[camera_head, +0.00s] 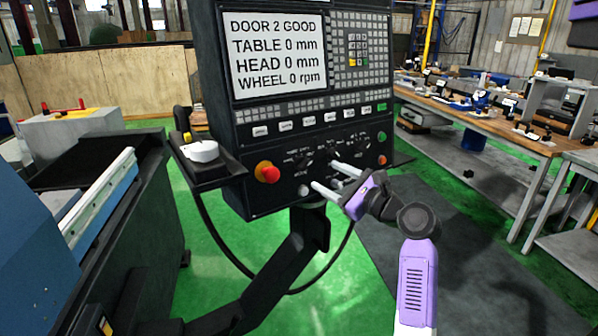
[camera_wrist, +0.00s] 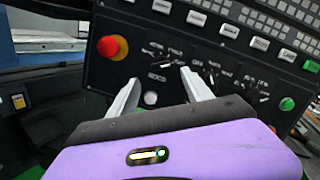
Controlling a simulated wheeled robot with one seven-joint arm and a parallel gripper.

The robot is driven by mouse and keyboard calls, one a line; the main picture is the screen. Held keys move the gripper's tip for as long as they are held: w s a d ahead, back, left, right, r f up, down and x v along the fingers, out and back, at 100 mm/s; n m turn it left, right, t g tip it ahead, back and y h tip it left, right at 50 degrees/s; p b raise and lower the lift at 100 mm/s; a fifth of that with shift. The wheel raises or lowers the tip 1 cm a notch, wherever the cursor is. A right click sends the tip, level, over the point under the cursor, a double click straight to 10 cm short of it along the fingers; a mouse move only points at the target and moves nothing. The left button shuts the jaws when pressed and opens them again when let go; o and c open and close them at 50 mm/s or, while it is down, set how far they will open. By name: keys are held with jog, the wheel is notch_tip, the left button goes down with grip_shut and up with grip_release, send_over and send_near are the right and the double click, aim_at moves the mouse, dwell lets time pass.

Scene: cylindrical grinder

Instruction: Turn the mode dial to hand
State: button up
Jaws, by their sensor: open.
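The black control panel (camera_head: 262,194) has a row of small dark dials with tiny white labels below its screen. One dial (camera_head: 300,156) is at left, with others to its right; the labels are too small to tell which is the mode dial. My gripper (camera_head: 322,175) is open in front of the panel's lower part, its two pale fingers pointing at it. In the wrist view the gripper (camera_wrist: 160,77) has nothing held between its fingers. A round pale button (camera_wrist: 150,98) shows between them. I cannot tell whether the fingertips touch the panel.
A red emergency stop (camera_head: 268,172) sticks out left of the gripper. A side shelf (camera_head: 217,178) carries a white handwheel (camera_head: 202,151). The screen (camera_head: 274,55) reads "DOOR 2 GOOD". A workbench (camera_head: 490,125) stands at right, with open floor before it.

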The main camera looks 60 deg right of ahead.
aim_at(307, 166)
jog(key=shift+p+x, duration=0.55)
jog(key=shift+x, duration=3.35)
grip_shut()
